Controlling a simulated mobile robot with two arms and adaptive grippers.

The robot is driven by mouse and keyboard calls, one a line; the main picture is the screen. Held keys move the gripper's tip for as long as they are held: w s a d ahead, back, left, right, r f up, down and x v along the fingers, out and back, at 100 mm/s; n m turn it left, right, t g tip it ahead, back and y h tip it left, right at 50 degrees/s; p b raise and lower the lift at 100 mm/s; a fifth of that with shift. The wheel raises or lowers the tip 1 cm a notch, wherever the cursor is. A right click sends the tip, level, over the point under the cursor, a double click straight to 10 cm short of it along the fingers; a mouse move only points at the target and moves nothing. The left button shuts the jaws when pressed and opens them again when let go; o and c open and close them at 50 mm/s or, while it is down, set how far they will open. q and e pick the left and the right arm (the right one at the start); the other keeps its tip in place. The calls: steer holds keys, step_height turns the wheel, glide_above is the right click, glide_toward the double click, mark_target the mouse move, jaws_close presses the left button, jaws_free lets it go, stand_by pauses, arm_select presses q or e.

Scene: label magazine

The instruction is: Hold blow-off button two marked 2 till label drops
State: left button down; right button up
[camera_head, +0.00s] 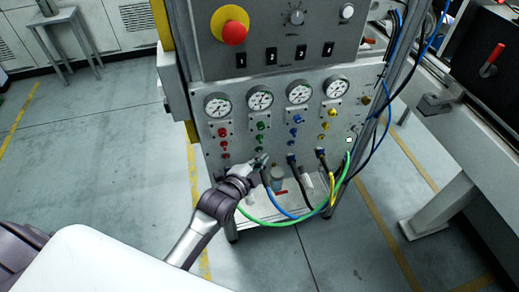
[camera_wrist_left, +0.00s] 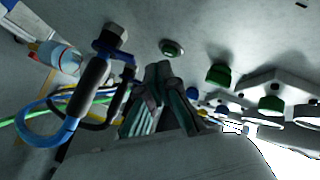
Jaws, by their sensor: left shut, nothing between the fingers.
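The grey control panel (camera_head: 225,135) has columns of red, green, blue and yellow fittings under its gauges. In the second column, green parts (camera_head: 260,126) sit one above another. My left gripper (camera_head: 262,161) is shut and empty at the foot of this column. In the left wrist view the shut fingertips (camera_wrist_left: 163,72) are just below a small green-rimmed button (camera_wrist_left: 172,47); whether they touch it is unclear. A larger green knob (camera_wrist_left: 219,74) is to the right. I cannot read a 2 on any green part, and I cannot make out a label. My right gripper is not in view.
Blue, black, yellow and green hoses (camera_head: 287,220) loop below the panel, close to my left gripper. A hose connector (camera_wrist_left: 97,72) is left of the fingers. A red emergency stop (camera_head: 234,33) and several black switches (camera_head: 270,56) are above the gauges.

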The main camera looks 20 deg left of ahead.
arm_select(q)
steer(key=shift+w+a, duration=0.4)
steer(key=shift+w, duration=0.1)
stand_by(2.1)
steer(key=shift+s+d+p, duration=0.5)
steer(key=shift+s+p, duration=0.1)
steer(key=shift+s, duration=0.1)
steer(key=shift+s+d+p, duration=0.25)
steer(key=shift+s+p, duration=0.05)
steer(key=shift+s+d+p, duration=0.4)
steer(key=shift+s+d, duration=0.2)
steer(key=shift+s, duration=0.3)
steer(key=shift+s+d+p, duration=0.4)
steer(key=shift+s+d, duration=0.15)
steer(key=shift+s, duration=0.3)
